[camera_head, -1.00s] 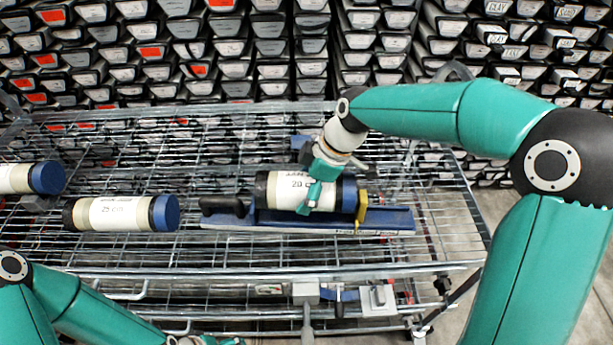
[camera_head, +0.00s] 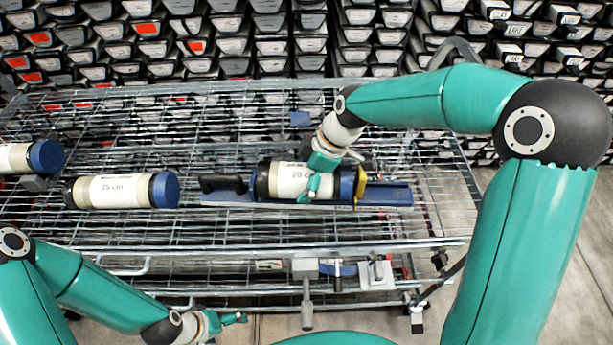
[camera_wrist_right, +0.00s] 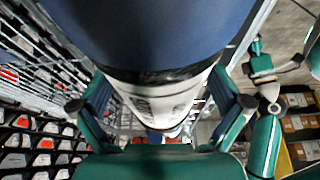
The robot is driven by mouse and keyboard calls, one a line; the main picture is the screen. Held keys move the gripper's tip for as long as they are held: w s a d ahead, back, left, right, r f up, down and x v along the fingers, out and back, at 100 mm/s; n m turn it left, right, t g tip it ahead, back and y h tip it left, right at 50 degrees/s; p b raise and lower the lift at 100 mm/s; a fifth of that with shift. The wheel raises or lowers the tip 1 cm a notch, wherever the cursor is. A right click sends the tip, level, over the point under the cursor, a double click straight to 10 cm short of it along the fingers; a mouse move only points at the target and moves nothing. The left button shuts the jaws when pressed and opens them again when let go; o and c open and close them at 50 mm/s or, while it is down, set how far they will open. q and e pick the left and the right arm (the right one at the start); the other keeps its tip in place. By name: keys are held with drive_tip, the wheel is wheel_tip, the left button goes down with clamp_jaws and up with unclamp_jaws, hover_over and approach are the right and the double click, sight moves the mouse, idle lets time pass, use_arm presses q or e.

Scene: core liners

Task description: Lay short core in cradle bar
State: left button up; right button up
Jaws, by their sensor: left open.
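The short core (camera_head: 289,180), a white tube labelled 20 with dark and blue ends, lies lengthwise along the blue cradle bar (camera_head: 390,197). The bar has a black handle at its left and a yellow upright piece (camera_head: 361,188) near the core's right end. My right gripper (camera_head: 313,186) is shut across the core from above. In the right wrist view the core (camera_wrist_right: 165,100) runs between both fingers. Whether its underside touches the bar is hidden. My left gripper (camera_head: 238,318) is open and empty, low in front of the rack.
A 25 cm core (camera_head: 110,190) lies on the wire rack (camera_head: 150,235) to the left, with another core (camera_head: 45,157) beyond it. Grey clamp-like fittings (camera_head: 376,272) hang at the rack's front edge. Shelves of core liners fill the back.

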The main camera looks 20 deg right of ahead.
drive_tip(key=v, duration=1.2)
idle(0.4)
